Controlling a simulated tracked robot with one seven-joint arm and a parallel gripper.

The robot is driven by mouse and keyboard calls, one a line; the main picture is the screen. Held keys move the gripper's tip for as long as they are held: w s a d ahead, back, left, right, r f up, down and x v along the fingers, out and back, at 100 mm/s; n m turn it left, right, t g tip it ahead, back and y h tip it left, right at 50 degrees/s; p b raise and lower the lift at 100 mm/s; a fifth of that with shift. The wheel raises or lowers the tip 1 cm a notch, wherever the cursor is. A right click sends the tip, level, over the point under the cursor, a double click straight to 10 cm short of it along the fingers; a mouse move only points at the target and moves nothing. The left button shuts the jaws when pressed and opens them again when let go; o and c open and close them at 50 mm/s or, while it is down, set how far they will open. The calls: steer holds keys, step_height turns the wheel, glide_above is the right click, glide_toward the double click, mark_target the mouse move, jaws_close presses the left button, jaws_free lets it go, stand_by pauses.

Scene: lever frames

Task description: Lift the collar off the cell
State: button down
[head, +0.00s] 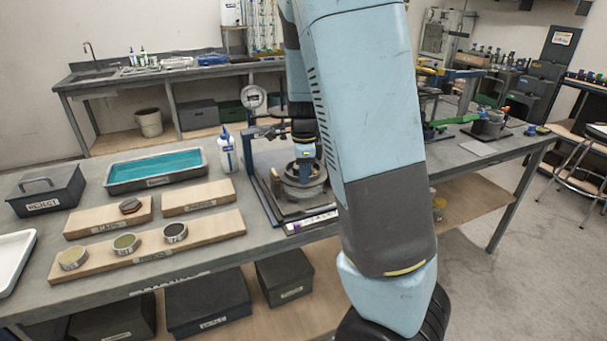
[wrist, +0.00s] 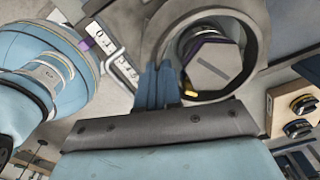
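In the head view a round metal collar (head: 303,192) sits in the lever frame (head: 262,180) on the bench, around the cell (head: 304,170). In the wrist view the collar (wrist: 163,38) is a wide grey ring, and a dark cell with a flat hexagonal face (wrist: 213,66) sits inside it. My gripper (wrist: 160,82) shows from below in the wrist view. Its bluish fingers lie close together across the ring's lower-left wall. Whether they pinch the wall is unclear.
Left of the frame stand a white bottle (head: 227,150), a teal-lined tray (head: 155,169), a dark reject box (head: 46,190) and wooden boards (head: 205,229) with several round pieces. A dial gauge (head: 253,98) stands behind the frame.

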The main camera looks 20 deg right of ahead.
steer(key=shift+r, duration=0.6)
steer(key=s+a+r, duration=0.1)
steer(key=s+r, duration=1.3)
steer(key=r, duration=0.2)
stand_by(0.5)
steer(key=shift+w+a, duration=0.1)
steer(key=shift+a, duration=0.05)
